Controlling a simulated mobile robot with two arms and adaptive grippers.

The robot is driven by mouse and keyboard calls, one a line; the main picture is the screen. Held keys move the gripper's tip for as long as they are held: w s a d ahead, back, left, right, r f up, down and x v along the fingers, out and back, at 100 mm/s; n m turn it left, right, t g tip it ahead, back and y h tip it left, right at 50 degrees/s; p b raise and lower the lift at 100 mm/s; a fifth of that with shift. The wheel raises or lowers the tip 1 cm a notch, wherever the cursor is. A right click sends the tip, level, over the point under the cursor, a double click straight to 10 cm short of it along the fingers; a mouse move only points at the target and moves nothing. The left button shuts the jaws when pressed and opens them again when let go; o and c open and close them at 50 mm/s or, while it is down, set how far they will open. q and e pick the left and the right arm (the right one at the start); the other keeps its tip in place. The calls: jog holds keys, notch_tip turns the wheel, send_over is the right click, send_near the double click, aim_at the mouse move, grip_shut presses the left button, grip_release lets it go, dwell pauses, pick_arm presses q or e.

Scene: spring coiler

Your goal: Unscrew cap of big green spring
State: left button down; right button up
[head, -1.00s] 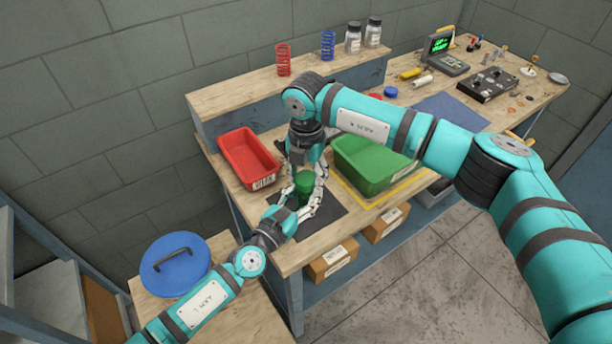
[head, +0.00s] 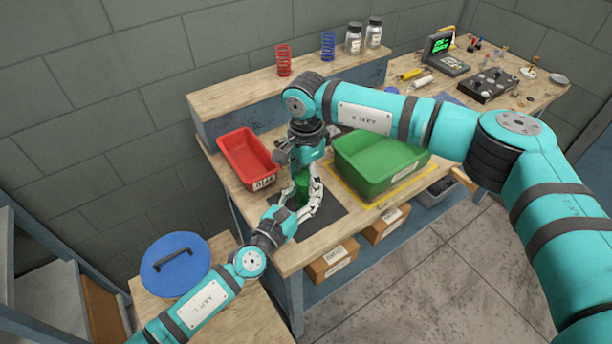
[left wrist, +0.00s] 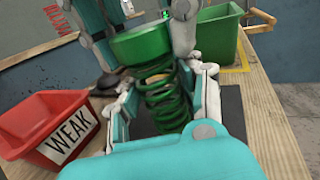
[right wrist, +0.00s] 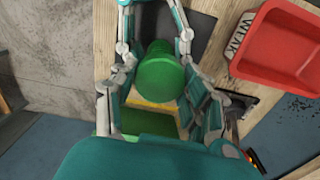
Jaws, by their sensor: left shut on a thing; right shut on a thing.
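The big green spring (left wrist: 168,103) stands upright between the fingers of my left gripper (left wrist: 172,85), which is shut on it. Its wide green cap (left wrist: 139,44) sits on top. My right gripper (head: 303,183) comes from above and is shut on the cap (right wrist: 162,80), with a finger on either side in the right wrist view. In the head view the fingers hide much of the green part (head: 301,188). My left gripper (head: 287,213) reaches in from the front left. I cannot tell how far the cap is unscrewed.
The red WEAK bin (head: 248,184) stands left of the grippers, and a green bin (head: 383,187) is close on the right. A dark mat (head: 325,222) lies below. Red (head: 284,60) and blue (head: 328,46) springs stand on the back shelf. A blue lid (head: 175,280) is at lower left.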

jog(key=n, duration=0.7)
jog(key=shift+w+n, duration=0.1)
jog(key=shift+n, duration=0.2)
jog(key=n, duration=0.4)
jog(key=shift+r+n, duration=0.1)
jog(key=shift+n, duration=0.2)
jog(key=n, duration=0.4)
jog(key=shift+n, duration=0.3)
jog(key=n, duration=0.4)
jog(key=shift+n, duration=0.4)
jog(key=o, duration=1.3)
jog(key=shift+r, duration=0.1)
